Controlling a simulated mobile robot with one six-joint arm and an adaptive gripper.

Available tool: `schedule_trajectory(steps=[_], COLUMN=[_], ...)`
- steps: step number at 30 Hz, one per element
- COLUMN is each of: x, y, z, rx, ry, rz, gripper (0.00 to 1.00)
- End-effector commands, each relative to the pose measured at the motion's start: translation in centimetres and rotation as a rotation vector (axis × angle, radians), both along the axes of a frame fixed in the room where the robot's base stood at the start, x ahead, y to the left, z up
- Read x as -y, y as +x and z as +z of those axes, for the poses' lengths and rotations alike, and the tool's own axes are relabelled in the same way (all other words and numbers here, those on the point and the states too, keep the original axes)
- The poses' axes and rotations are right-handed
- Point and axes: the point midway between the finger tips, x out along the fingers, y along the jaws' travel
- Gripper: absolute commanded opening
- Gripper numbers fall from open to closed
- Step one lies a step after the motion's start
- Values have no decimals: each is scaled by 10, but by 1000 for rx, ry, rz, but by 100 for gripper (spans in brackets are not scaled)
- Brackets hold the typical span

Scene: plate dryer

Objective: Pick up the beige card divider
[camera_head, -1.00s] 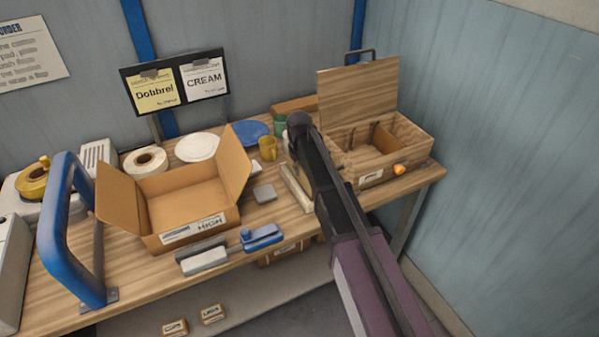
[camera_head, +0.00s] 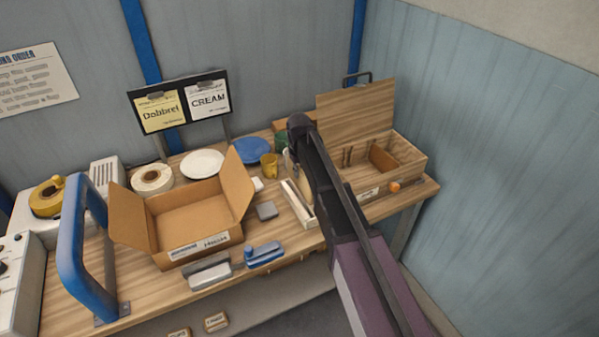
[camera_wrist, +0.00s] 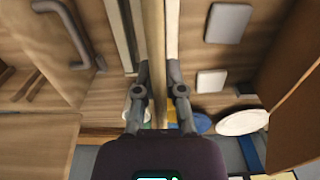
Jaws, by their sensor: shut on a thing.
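In the wrist view my gripper (camera_wrist: 158,70) has its two fingers on either side of a thin beige card divider (camera_wrist: 154,28), seen edge-on, and is shut on it. The divider runs between two pale strips of a narrow cream holder (camera_wrist: 121,25). Whether its lower edge is clear of the holder cannot be told. In the head view the cream holder (camera_head: 298,204) stands on the bench just left of my arm.
Right of my arm is an open wooden box (camera_head: 408,172) with slot posts and a brown panel inside. An open cardboard box (camera_head: 190,212) stands to the left. A grey block (camera_head: 266,211), yellow mug (camera_head: 269,166) and plates (camera_head: 202,163) are near. A blue-handled tool (camera_head: 264,254) lies in front.

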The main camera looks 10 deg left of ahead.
Motion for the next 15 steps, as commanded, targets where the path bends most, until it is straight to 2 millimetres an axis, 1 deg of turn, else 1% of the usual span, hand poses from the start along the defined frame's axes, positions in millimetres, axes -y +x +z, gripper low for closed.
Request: schedule_trajectory(steps=[1, 6, 15], x=[0, 0, 0], y=[0, 0, 0], z=[8, 16, 19], rx=[0, 0, 0], ry=[0, 0, 0], rz=[0, 0, 0], gripper=[0, 0, 0])
